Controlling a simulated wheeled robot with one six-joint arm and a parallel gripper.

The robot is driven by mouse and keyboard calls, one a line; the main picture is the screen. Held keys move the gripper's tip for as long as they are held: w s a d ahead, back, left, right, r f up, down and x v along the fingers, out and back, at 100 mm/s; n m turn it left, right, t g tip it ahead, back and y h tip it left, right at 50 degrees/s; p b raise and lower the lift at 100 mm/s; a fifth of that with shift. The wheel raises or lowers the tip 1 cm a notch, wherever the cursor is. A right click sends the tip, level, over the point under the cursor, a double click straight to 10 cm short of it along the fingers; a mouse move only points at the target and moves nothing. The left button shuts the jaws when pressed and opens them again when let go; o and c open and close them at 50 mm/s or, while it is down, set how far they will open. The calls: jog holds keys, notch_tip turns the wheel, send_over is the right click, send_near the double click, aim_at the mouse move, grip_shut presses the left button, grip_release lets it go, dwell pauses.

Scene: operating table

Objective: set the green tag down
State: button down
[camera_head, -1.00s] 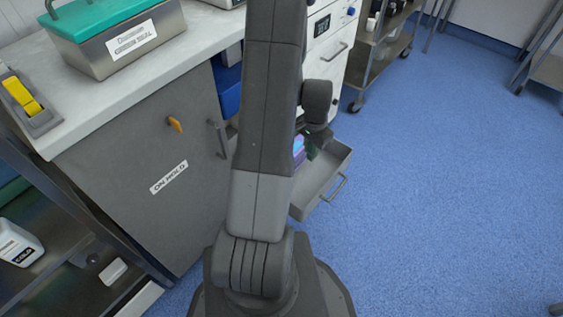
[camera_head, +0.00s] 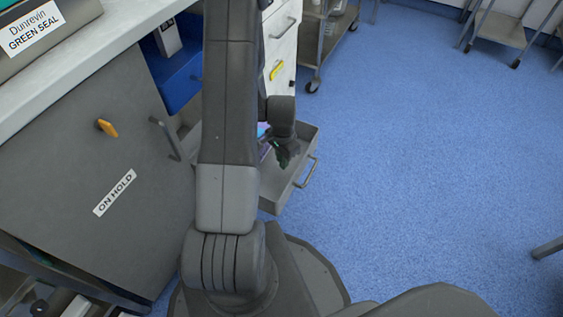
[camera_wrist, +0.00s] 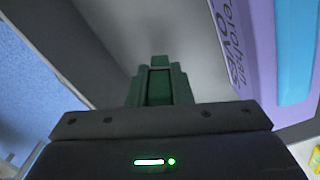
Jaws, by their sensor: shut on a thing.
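My gripper (camera_head: 283,160) is over the open grey drawer (camera_head: 300,186) in the head view, pointing down. In the wrist view my gripper (camera_wrist: 160,68) is shut, with a narrow dark green piece, the green tag (camera_wrist: 159,88), between its fingers. The fingers look green too, so the tag's edges are hard to tell from them. The drawer's pale inside shows beyond the fingertips. I cannot tell whether the tag touches the drawer floor.
A purple and light blue box (camera_wrist: 258,50) lies in the drawer, close on the right in the wrist view. A grey door marked ON HOLD (camera_head: 115,193) stands left of my arm. A wheeled cart (camera_head: 325,40) is behind. Blue floor (camera_head: 430,170) is clear on the right.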

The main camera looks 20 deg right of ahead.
jog(key=shift+f, duration=0.9)
jog(key=shift+f, duration=0.15)
jog(key=c, duration=1.3)
grip_release()
notch_tip(320, 180, up, 12)
jog(key=p, duration=0.4)
